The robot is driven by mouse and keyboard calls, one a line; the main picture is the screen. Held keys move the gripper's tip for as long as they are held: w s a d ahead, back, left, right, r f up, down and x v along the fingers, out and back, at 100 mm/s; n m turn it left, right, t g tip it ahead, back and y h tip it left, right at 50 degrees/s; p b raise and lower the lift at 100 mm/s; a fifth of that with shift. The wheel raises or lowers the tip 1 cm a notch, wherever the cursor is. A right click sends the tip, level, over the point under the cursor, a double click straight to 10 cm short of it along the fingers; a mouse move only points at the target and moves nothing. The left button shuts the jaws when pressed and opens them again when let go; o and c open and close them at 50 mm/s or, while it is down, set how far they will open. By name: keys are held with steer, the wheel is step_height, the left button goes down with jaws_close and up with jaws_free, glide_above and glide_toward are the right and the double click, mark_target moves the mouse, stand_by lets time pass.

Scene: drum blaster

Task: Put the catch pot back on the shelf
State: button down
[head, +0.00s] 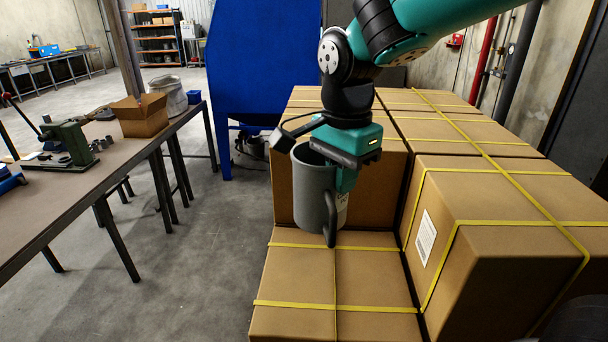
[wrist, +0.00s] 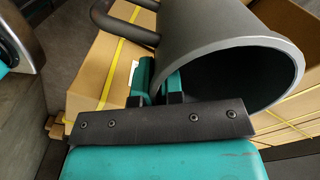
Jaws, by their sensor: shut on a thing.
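The catch pot (head: 314,189) is a grey open-topped cylinder with a side handle. It hangs upright in the head view, in front of the stacked boxes. My gripper (head: 342,180) is shut on the pot at its wall, below my wrist. In the wrist view the pot (wrist: 205,45) shows its rim and dark inside, and the teal fingers of my gripper (wrist: 160,85) meet its near side. The pot's handle (head: 330,218) points toward the camera. I cannot make out which shelf is meant; an orange shelf rack (head: 157,38) stands far back.
Strapped cardboard boxes (head: 500,215) fill the right side, with a lower box (head: 300,285) beneath the pot. A blue machine (head: 255,60) stands behind. The floor (head: 205,265) between is clear.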

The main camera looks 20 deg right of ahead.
steer(key=w+d+f+n, duration=0.3)
steer(key=d+f+n, duration=0.1)
steer(key=f, duration=0.5)
steer(key=w+d+f+n+b, duration=0.1)
steer(key=w+d+f+n, duration=0.3)
steer(key=f, duration=0.5)
steer(key=shift+w+d+n, duration=0.3)
steer(key=shift+d+n, duration=0.4)
steer(key=shift+n, duration=0.5)
steer(key=shift+s, duration=0.1)
